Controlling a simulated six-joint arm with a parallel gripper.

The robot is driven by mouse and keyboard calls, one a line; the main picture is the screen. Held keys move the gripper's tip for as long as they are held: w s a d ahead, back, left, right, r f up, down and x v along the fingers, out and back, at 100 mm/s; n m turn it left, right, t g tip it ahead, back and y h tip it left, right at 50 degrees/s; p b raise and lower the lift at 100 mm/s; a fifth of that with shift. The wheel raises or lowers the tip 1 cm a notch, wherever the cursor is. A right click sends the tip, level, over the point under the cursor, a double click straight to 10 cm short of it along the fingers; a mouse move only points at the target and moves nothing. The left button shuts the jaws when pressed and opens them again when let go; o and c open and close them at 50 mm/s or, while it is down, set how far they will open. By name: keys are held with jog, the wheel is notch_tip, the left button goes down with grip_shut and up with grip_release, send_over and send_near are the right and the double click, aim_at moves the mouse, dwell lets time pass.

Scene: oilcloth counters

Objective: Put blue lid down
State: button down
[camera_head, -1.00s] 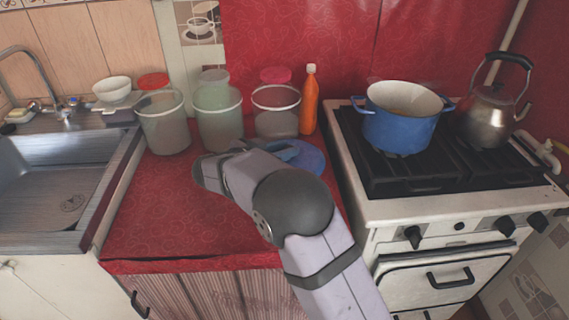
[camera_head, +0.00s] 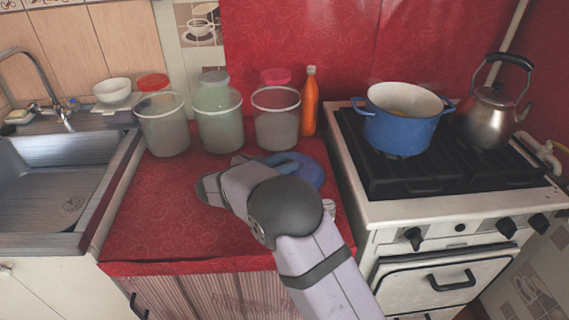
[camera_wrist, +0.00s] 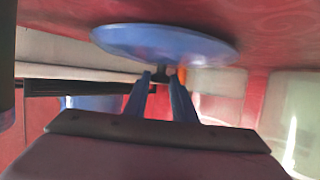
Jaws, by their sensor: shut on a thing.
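The blue lid (camera_head: 309,172) is a round blue disc with a small dark knob, over the red counter near the stove in the head view. In the wrist view, the lid (camera_wrist: 165,43) lies across the top and my gripper (camera_wrist: 163,78) is shut on its dark knob. In the head view my arm covers part of the lid and the fingers are mostly hidden. The lid lies close to the red counter; I cannot tell whether it touches. The blue pot (camera_head: 400,130) stands uncovered on the stove.
Several clear buckets, one of them here (camera_head: 277,125), and an orange bottle (camera_head: 310,100) line the back of the red counter (camera_head: 150,215). The stove (camera_head: 450,215) with a kettle (camera_head: 487,115) is at right, the sink (camera_head: 60,180) at left. The counter's left front is clear.

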jog(key=c, duration=1.5)
grip_release()
jog(key=shift+o, duration=0.2)
jog(key=shift+s+a+r, duration=0.1)
jog(key=shift+a+r, duration=0.05)
jog(key=shift+r, duration=0.05)
jog(key=v, duration=1.1)
jog(key=shift+s+a, duration=0.2)
jog(key=shift+s, duration=0.1)
